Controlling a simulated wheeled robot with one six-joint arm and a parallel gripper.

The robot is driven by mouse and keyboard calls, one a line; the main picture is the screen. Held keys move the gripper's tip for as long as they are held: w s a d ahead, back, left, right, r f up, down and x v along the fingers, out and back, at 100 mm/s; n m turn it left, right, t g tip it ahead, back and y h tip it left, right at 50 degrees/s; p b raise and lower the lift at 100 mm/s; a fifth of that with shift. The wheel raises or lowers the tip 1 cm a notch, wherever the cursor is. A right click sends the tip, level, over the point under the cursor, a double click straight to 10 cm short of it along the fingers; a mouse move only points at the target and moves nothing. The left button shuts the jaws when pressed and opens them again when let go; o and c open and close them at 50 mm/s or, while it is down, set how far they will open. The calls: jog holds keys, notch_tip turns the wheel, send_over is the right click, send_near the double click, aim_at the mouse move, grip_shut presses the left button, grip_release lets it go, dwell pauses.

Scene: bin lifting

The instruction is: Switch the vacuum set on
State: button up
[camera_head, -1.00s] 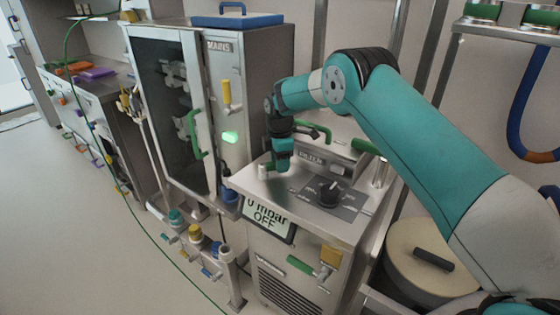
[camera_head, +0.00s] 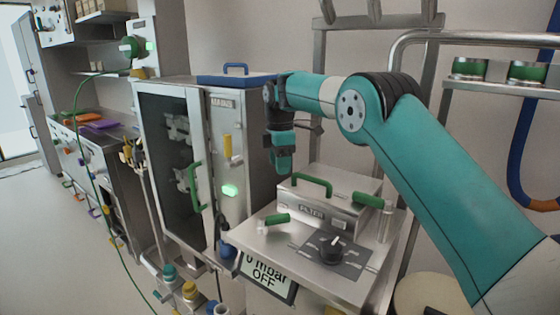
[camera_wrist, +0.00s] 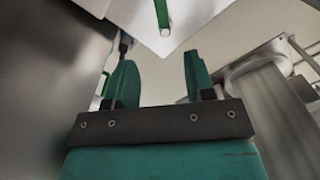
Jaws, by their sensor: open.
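The vacuum set is a silver metal unit with a flat top (camera_head: 262,237). Its tilted display (camera_head: 266,277) reads "0 mbar OFF", partly cut by the top's edge. On top are a black dial (camera_head: 331,250) with a pale pointer mark, a short green-handled lever (camera_head: 277,219) and a box labelled FILTER (camera_head: 318,211). My gripper (camera_head: 281,168) points down above the back left of the set, apart from the lever and the filter box. In the wrist view my gripper (camera_wrist: 160,72) is open and empty, with a green handle (camera_wrist: 161,14) beyond the fingertips.
A glass-fronted cabinet (camera_head: 168,150) labelled MAINS, with a lit green lamp (camera_head: 230,190) and a yellow handle (camera_head: 227,146), stands left of my gripper. A metal rail frame (camera_head: 470,39) rises at the right. Open floor (camera_head: 70,230) lies at the left.

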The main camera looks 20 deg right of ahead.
jog(key=shift+r, duration=0.3)
